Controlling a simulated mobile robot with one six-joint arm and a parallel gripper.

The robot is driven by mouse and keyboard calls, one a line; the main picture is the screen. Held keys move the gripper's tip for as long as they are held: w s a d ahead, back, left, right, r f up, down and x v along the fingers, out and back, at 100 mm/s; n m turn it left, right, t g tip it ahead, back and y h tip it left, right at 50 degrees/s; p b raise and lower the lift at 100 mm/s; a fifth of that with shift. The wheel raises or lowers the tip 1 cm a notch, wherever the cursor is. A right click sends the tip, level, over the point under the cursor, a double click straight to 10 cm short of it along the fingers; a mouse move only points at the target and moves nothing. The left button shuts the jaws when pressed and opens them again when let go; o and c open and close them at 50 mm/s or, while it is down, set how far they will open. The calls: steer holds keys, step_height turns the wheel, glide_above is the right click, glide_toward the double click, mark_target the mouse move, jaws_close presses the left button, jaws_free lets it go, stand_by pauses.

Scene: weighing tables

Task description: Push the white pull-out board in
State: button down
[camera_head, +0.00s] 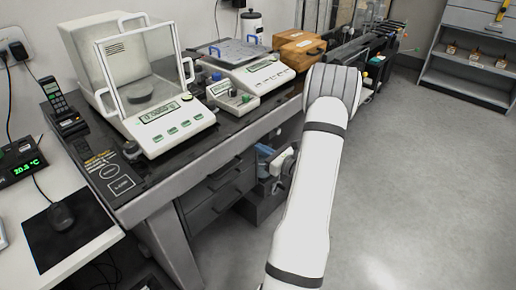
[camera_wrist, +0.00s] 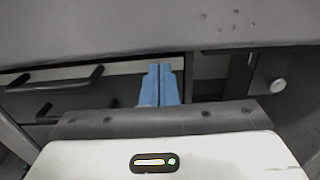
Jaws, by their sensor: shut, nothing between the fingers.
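A pale strip that looks like the front edge of the white pull-out board (camera_wrist: 112,68) shows under the grey table edge in the wrist view, above a dark drawer. How far it stands out is hard to tell. My gripper (camera_wrist: 159,68) has its two blue fingers shut together with nothing between them. The fingertips overlap the right part of the strip in the picture; I cannot tell whether they touch it. In the head view I cannot make out the board clearly, and my white arm covers part of the table front.
Dark drawers with bar handles (camera_wrist: 55,84) lie below the strip; a round knob (camera_wrist: 278,85) is to the right. On the black weighing table stand a glass-shielded balance (camera_head: 150,90), a second balance (camera_head: 262,72) and a wooden box (camera_head: 299,48). The floor (camera_head: 420,180) at right is clear.

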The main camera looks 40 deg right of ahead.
steer(key=p+v, duration=0.1)
steer(key=v, duration=1)
steer(key=shift+d, duration=0.15)
steer(key=a+r+n+g+y+p, duration=0.45)
steer(key=a+r+n+g, duration=0.35)
steer(key=a, duration=0.6)
steer(key=a+r+n+g+y+p, duration=0.3)
steer(key=a+r+n+g+p, duration=0.25)
steer(key=a+r+n, duration=0.6)
steer(key=s+a+r+n+h+p, duration=0.3)
steer(key=s+r+n+h+p, duration=0.1)
steer(key=r+n, duration=0.3)
steer(key=s+a+r+n+g+h+p, duration=0.1)
steer(key=s+a+r+n+h+p, duration=0.3)
steer(key=s+r+n+h, duration=0.2)
steer(key=shift+s+a+r+n+h+p, duration=0.2)
steer(key=shift+r+n+h+p, duration=0.1)
steer(key=shift+r+n+h, duration=0.3)
steer(key=shift+g, duration=0.25)
